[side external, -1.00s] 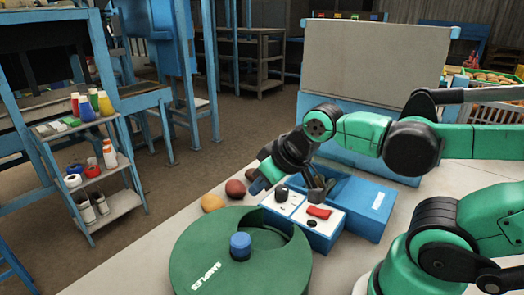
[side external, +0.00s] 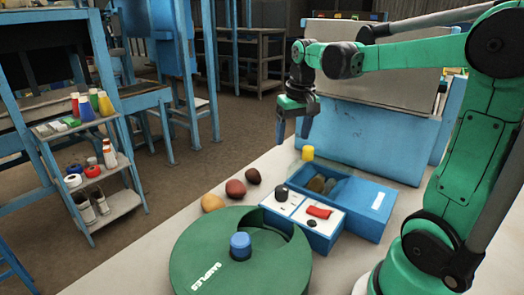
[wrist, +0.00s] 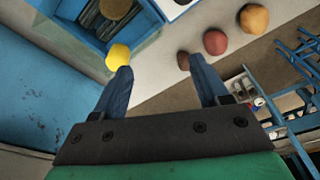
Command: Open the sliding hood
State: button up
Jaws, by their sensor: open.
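No part is labelled as the sliding hood. A blue box (side external: 368,212) on the bench has a flat blue top with a white label, and its left part is an uncovered compartment with dark, rounded contents. The box also shows at the top left of the wrist view (wrist: 62,10). A large upright beige panel (side external: 350,72) stands on a blue cabinet (side external: 385,145) behind it. My gripper (side external: 294,133) hangs above the bench, left of the cabinet, fingers down, apart and empty. In the wrist view my fingers (wrist: 160,72) are spread, with a yellow cylinder (wrist: 118,56) near the left tip.
A green round SAMPLES container (side external: 215,270) with a blue knob stands in front. A white-topped control box (side external: 303,212) with a black knob and red switch adjoins the blue box. Several brown and orange round objects (side external: 235,188) lie to the left. Air around my gripper is clear.

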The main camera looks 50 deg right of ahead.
aim_at(309, 146)
jog(key=shift+m+g+y, duration=0.3)
jog(key=shift+m+g, duration=0.4)
jog(key=shift+m, duration=0.2)
jog(key=d, duration=0.4)
jog(key=s+d, duration=0.1)
jog(key=shift+d+f, duration=0.3)
jog(key=shift+d, duration=0.1)
jog(key=shift+d+f, duration=0.2)
jog(key=shift+f, duration=2.65)
grip_shut()
